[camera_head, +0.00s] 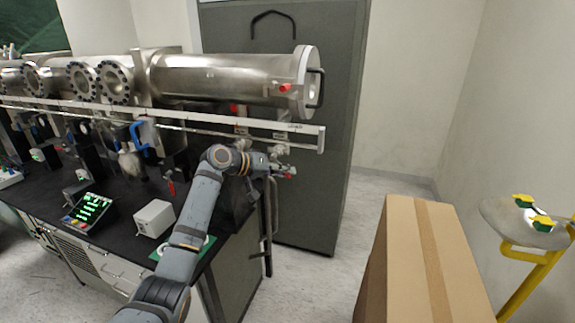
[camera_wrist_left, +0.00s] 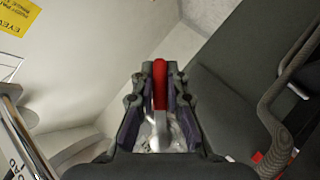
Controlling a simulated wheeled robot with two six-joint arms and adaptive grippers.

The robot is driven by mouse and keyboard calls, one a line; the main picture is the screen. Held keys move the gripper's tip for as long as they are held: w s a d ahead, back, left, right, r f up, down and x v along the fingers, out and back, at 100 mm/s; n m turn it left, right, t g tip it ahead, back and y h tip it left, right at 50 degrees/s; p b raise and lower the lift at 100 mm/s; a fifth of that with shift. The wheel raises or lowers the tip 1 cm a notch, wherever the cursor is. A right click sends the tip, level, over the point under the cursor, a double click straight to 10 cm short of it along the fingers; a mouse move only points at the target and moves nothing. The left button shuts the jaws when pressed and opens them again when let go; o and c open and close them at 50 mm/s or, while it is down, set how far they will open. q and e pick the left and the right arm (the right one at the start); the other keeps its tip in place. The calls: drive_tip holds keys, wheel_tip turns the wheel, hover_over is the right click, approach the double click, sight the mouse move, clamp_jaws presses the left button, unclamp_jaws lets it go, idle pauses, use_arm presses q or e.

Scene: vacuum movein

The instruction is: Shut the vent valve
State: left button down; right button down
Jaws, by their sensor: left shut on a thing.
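My left gripper (camera_head: 289,171) is at the right end of the bench, under the white rail, and also shows in the wrist view (camera_wrist_left: 157,78). It is shut on a red lever handle (camera_wrist_left: 160,84), which I take to be the vent valve's handle. The handle lies lengthwise between the two fingers. A pale metal valve body (camera_wrist_left: 166,134) shows partly behind and between the fingers, the rest hidden by them. In the head view the valve is small and mostly covered by the gripper. My right gripper is out of view.
A steel vacuum chamber (camera_head: 225,74) with a flange runs above the white rail (camera_head: 225,118). A dark grey cabinet (camera_head: 335,150) stands behind. The bench (camera_head: 120,190) holds a small white box (camera_head: 154,218). A cardboard box (camera_head: 405,260) and a yellow stand (camera_head: 535,275) are at right.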

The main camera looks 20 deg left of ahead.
use_arm(q)
drive_tip(key=shift+a+f+m+g+y+p, duration=0.3)
drive_tip(key=shift+a+m+y+p, duration=0.55)
drive_tip(key=shift+y+p, duration=0.65)
drive_tip(key=shift+a+f+m+g+y+p, duration=0.1)
drive_tip(key=shift+a+f+m+y+p, duration=0.3)
drive_tip(key=shift+a+m+y+p, duration=0.8)
drive_tip(key=shift+d+n+y+p, duration=0.3)
drive_tip(key=shift+n+y+p, duration=0.05)
drive_tip(key=shift+y, duration=0.05)
drive_tip(key=shift+f, duration=0.1)
drive_tip(key=c, duration=1.3)
unclamp_jaws()
drive_tip(key=shift+c, duration=0.2)
